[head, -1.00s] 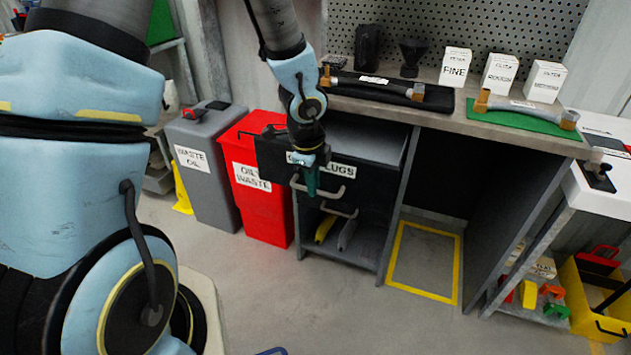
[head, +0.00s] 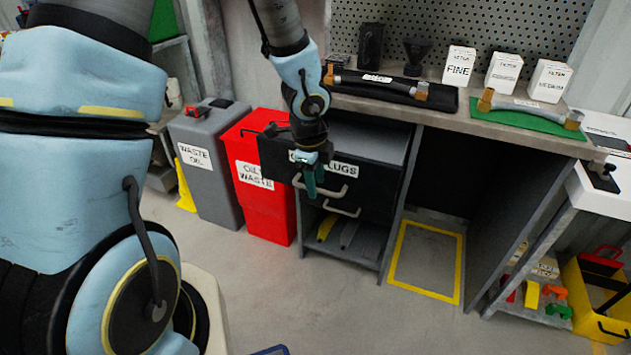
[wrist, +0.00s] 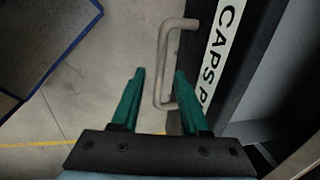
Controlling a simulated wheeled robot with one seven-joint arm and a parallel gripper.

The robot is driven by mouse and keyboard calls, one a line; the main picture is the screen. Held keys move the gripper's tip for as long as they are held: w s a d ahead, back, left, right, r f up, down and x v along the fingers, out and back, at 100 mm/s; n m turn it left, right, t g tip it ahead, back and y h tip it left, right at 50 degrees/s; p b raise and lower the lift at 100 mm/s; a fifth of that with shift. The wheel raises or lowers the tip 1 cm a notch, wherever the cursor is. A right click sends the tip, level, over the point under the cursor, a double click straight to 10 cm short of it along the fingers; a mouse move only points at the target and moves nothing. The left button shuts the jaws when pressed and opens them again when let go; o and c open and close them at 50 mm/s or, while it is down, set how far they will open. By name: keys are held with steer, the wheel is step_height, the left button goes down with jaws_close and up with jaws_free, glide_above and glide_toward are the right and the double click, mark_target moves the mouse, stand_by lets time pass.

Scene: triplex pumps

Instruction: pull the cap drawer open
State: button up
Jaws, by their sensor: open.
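The cap drawer's dark front (head: 379,182) has a white label, partly hidden by my gripper; the wrist view shows "CAPS P" on the label (wrist: 222,40). The drawer stands out from its cabinet, and its grey inside (wrist: 262,85) shows behind the front. Its pale bar handle (head: 335,194) also shows in the wrist view (wrist: 160,65). My gripper (head: 310,192) is at the handle. In the wrist view its teal fingers (wrist: 160,76) are open, one on each side of the handle bar, the right one between bar and drawer front. I cannot tell whether they touch it.
A second handle (head: 342,211) sits just below. A red oily waste bin (head: 268,208) and a grey waste oil bin (head: 210,180) stand close on the left. The workbench (head: 500,125) is above right. The floor in front (head: 330,300) is clear.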

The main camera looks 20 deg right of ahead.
step_height(320, 180, up, 10)
steer(key=s+a+p, duration=0.1)
steer(key=p, duration=0.3)
steer(key=shift+s+a+r, duration=0.15)
steer(key=shift+s+a, duration=0.05)
steer(key=shift+s, duration=0.05)
steer(key=a+r+n, duration=0.3)
steer(key=a+n, duration=0.9)
steer(key=w+a+r+n+y+p, duration=0.1)
steer(key=a+r+n, duration=0.3)
steer(key=a+n, duration=0.9)
steer(key=shift+a+r+n, duration=0.15)
steer(key=shift+a+n, duration=0.1)
steer(key=shift+n, duration=0.05)
